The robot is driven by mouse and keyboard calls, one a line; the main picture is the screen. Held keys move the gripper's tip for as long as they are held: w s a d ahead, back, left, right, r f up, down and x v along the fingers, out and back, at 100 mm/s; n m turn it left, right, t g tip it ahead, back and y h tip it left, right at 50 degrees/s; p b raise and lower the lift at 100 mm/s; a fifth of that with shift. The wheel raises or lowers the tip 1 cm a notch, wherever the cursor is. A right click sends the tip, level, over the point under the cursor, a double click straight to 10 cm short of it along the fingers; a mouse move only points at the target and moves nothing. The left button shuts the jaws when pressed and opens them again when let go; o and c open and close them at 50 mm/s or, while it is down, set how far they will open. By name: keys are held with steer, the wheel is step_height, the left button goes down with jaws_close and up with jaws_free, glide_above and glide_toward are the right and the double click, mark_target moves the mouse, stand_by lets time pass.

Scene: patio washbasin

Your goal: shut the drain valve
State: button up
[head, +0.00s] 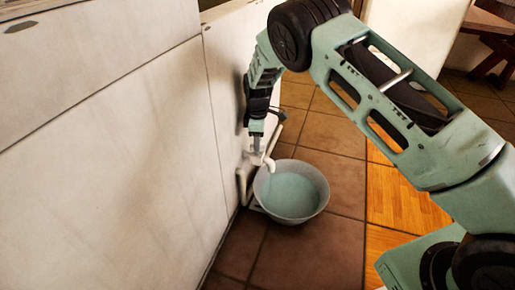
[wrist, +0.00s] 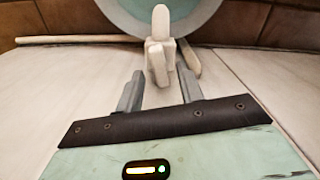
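The drain valve (head: 257,158) is a small off-white tap low on the pale wall, above a bowl. In the wrist view the valve (wrist: 160,45) stands just beyond my fingers, with a narrow pale piece reaching back toward the gap between them. Which piece is the handle, and whether it is turned open, I cannot tell. My gripper (head: 257,143) hangs down along the wall at the valve. In the wrist view my gripper (wrist: 159,88) has its two grey fingers apart with nothing clamped. Whether a finger touches the valve is unclear.
The bowl (head: 317,205) on the tiled floor holds pale teal liquid; its rim also shows in the wrist view (wrist: 210,20). A pale pipe (wrist: 70,40) runs beside the wall. The wall (head: 120,160) closes off the left; tiled floor (head: 320,240) lies open right of the bowl.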

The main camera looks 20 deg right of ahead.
steer(key=shift+f, duration=0.7)
jaws_close()
steer(key=shift+r+m+p, duration=0.25)
steer(key=shift+m+p, duration=0.05)
steer(key=shift+p, duration=0.35)
steer(key=shift+m+p, duration=0.4)
steer(key=shift+p, duration=0.2)
steer(key=shift+f+m+p, duration=0.2)
steer(key=shift+m+p, duration=0.4)
steer(key=shift+m, duration=0.2)
jaws_free()
